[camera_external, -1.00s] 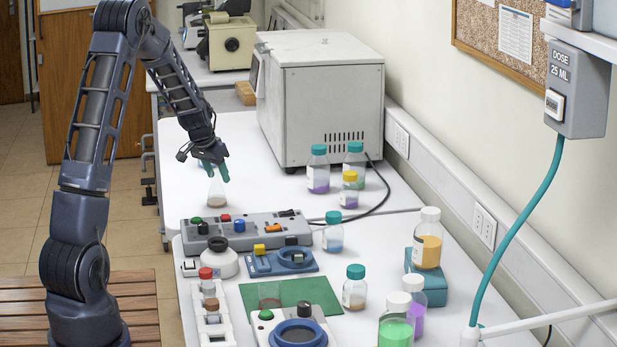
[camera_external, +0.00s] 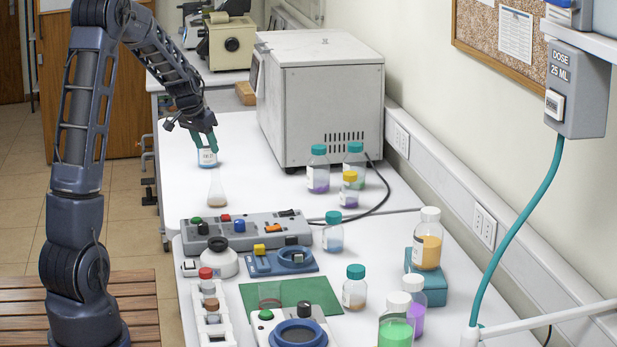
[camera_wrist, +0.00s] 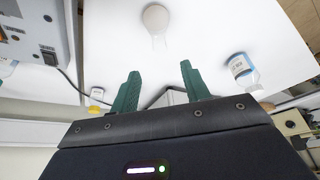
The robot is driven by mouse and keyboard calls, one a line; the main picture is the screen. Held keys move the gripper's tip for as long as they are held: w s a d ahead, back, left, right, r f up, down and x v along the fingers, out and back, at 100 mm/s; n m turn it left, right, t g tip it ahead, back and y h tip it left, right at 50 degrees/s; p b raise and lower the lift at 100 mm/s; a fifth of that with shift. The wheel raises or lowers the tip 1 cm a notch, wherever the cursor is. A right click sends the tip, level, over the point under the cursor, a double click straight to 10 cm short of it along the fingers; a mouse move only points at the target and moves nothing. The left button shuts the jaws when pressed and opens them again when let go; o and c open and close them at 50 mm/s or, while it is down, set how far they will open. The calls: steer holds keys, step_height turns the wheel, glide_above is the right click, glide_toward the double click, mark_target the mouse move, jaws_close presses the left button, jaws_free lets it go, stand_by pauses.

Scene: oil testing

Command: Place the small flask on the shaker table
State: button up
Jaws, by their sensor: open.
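The small conical flask (camera_external: 217,190), clear with brownish contents at the bottom, stands upright on the white bench near its left edge. It also shows at the top of the wrist view (camera_wrist: 156,20), ahead of the gap between my fingers. My gripper (camera_external: 206,145) is open and empty, above and apart from the flask; its two green fingers show spread in the wrist view (camera_wrist: 158,80). A blue round-topped device (camera_external: 298,334) at the front and a smaller blue one (camera_external: 286,262) behind it are visible; I cannot tell which is the shaker table.
A blue-labelled bottle (camera_external: 207,158) stands just behind my fingertips and right of them in the wrist view (camera_wrist: 243,70). A grey button panel (camera_external: 246,229) lies in front of the flask. A large grey box (camera_external: 320,100) and capped bottles (camera_external: 318,172) stand to the right.

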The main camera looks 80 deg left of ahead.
steer(key=w+d+r+m+h, duration=0.15)
steer(key=d+r, duration=0.25)
steer(key=d, duration=0.7)
steer(key=w+d+r+m+t, duration=0.1)
steer(key=w+d+r, duration=0.25)
steer(key=d, duration=0.65)
steer(key=w+d+r+m, duration=0.15)
steer(key=d+r, duration=0.25)
steer(key=d, duration=0.7)
steer(key=s+d+r+m, duration=0.1)
steer(key=s+d, duration=0.2)
steer(key=d, duration=0.5)
steer(key=s+d+r+m, duration=0.15)
steer(key=s+d, duration=0.25)
steer(key=d, duration=0.5)
steer(key=s+d+f+m+h, duration=0.1)
steer(key=s+d, duration=0.8)
steer(key=s, duration=0.1)
steer(key=shift+f, duration=0.35)
